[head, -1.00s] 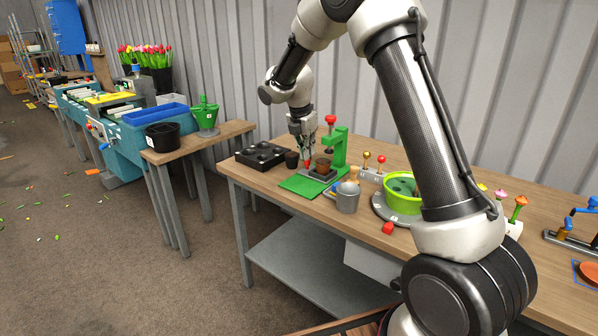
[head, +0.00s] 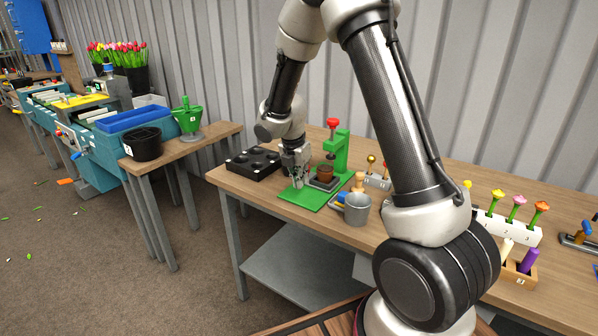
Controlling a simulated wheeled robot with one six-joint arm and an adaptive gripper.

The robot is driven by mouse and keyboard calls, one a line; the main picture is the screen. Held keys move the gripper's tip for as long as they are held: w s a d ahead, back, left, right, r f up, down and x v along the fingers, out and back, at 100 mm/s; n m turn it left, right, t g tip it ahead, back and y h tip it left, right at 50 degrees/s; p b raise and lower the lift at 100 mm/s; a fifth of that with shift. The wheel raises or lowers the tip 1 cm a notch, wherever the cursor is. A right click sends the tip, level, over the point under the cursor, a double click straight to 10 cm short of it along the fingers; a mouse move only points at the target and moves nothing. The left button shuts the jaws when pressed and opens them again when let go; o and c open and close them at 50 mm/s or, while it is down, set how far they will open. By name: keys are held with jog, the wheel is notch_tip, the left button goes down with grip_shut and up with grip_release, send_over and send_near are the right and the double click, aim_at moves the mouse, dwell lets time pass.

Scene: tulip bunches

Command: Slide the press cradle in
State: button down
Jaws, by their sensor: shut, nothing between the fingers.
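The green press (head: 342,152) stands on the work table, with a red knob (head: 333,122) on top. Its green base plate (head: 302,197) reaches toward the table's front edge. The dark grey cradle (head: 322,186) sits low at the press and holds a brown pot (head: 325,173). My gripper (head: 298,184) points down just left of the cradle, low over the base plate. Its fingers are shut and empty. Whether they touch the cradle, and whether the cradle is fully under the press head, I cannot tell.
A black tray (head: 253,164) lies left of my gripper. A grey metal mug (head: 356,209) and a wooden stamp (head: 359,182) stand close on the right. My arm hides part of the table farther right. The base plate's front left is clear.

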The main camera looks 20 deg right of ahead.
aim_at(315, 181)
jog(key=x, duration=0.5)
jog(key=shift+w+d+f, duration=0.1)
jog(key=shift+d, duration=0.15)
jog(key=shift+w+d, duration=0.65)
jog(key=shift+d, duration=0.3)
jog(key=shift+w+d, duration=0.3)
jog(key=shift+d, duration=0.15)
jog(key=shift+w+d, duration=0.65)
jog(key=shift+d, duration=0.25)
jog(key=shift+w+d, duration=0.6)
jog(key=shift+d, duration=0.3)
